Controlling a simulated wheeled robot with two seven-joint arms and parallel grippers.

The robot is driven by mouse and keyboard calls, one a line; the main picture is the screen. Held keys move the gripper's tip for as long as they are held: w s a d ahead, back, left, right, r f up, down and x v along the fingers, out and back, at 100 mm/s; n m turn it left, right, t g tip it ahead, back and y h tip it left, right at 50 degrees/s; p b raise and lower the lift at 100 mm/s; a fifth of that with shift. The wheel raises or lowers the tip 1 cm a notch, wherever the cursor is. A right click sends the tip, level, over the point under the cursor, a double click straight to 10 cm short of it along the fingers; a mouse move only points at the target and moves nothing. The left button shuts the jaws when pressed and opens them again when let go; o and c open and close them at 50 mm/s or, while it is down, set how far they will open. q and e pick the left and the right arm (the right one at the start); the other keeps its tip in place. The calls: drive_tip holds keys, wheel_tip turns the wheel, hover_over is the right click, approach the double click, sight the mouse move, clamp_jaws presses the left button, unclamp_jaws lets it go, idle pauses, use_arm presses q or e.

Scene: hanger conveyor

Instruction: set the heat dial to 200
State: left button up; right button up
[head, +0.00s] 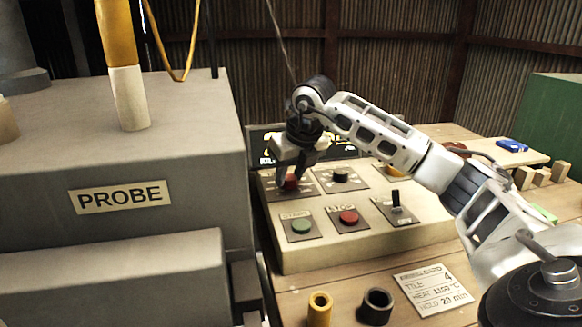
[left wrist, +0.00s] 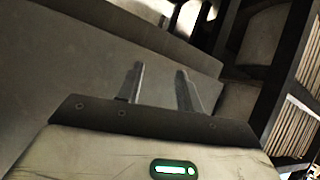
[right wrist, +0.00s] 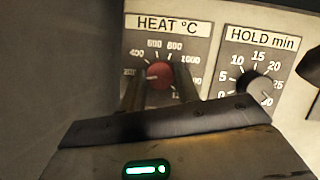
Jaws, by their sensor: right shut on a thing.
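The heat dial is a red round knob (right wrist: 160,75) under the label HEAT °C in the right wrist view. In the head view the heat dial (head: 291,183) sits at the back left of the sloped control panel (head: 350,247). My right gripper (right wrist: 160,92) has one finger on each side of the knob and is shut on it. A pale mark on the knob appears to point left, toward the low end of the scale; the figures there are partly hidden by a finger. My left gripper (left wrist: 162,80) is open and empty beside a grey surface.
The hold dial (right wrist: 257,86) is just right of the heat dial. A green button (head: 301,226), a red button (head: 349,217) and a black toggle switch (head: 396,201) are nearer the front. The grey PROBE box (head: 200,150) stands close on the left. A firing card (head: 432,288) lies in front.

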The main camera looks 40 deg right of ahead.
drive_tip(key=shift+m+h+p, duration=0.35)
drive_tip(key=shift+m+h, duration=0.05)
drive_tip(key=shift+m, duration=0.7)
drive_tip(key=o, duration=1)
drive_tip(key=shift+c, duration=0.2)
drive_tip(key=shift+r, duration=0.15)
drive_tip(key=p+v, duration=0.2)
drive_tip(key=v, duration=1.3)
drive_tip(key=shift+a+r, duration=0.2)
drive_tip(key=shift+r, duration=0.15)
